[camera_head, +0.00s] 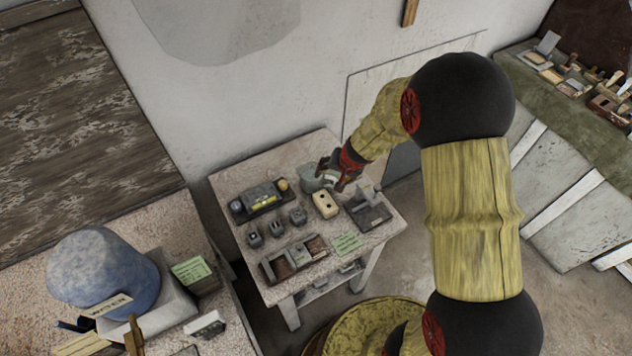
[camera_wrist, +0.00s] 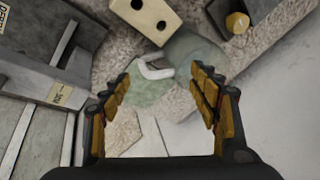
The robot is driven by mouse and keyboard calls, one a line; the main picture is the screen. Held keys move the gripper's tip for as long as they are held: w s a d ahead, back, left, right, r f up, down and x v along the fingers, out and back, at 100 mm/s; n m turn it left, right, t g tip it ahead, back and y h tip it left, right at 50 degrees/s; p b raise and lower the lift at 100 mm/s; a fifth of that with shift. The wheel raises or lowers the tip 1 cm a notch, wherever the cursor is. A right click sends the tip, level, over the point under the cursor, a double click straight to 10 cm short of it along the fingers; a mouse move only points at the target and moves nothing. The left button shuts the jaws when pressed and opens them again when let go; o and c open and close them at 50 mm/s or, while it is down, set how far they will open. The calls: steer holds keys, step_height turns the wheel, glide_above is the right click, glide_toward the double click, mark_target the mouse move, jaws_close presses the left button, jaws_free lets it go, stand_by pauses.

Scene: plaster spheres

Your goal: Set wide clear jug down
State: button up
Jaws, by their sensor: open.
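The wide clear jug (camera_head: 309,179) is at the back of the small table (camera_head: 226,192), a pale greenish see-through body partly hidden by my gripper. In the wrist view the jug (camera_wrist: 196,56) shows beyond my fingertips, with a pale curved handle toward me. My gripper (camera_head: 334,174) is beside the jug on its right in the head view. In the wrist view my gripper (camera_wrist: 163,84) has its two fingers wide apart, with the handle ahead between them and no finger visibly closed on it. Whether the jug's base rests fully on the table is hard to tell.
A cream block with two holes (camera_head: 325,204) lies close to the jug. A grey device (camera_head: 368,210) stands to its right and a dark tray (camera_head: 260,200) to its left. Several small grey blocks and a divided box (camera_head: 294,259) fill the front. A wall stands behind.

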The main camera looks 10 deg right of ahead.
mark_target(331, 177)
steer(key=b+x, duration=0.1)
steer(key=x, duration=0.4)
steer(key=shift+w+d, duration=0.1)
steer(key=shift+c, duration=0.3)
steer(key=shift+r, duration=0.1)
steer(key=c, duration=1.5)
steer(key=shift+c, duration=0.3)
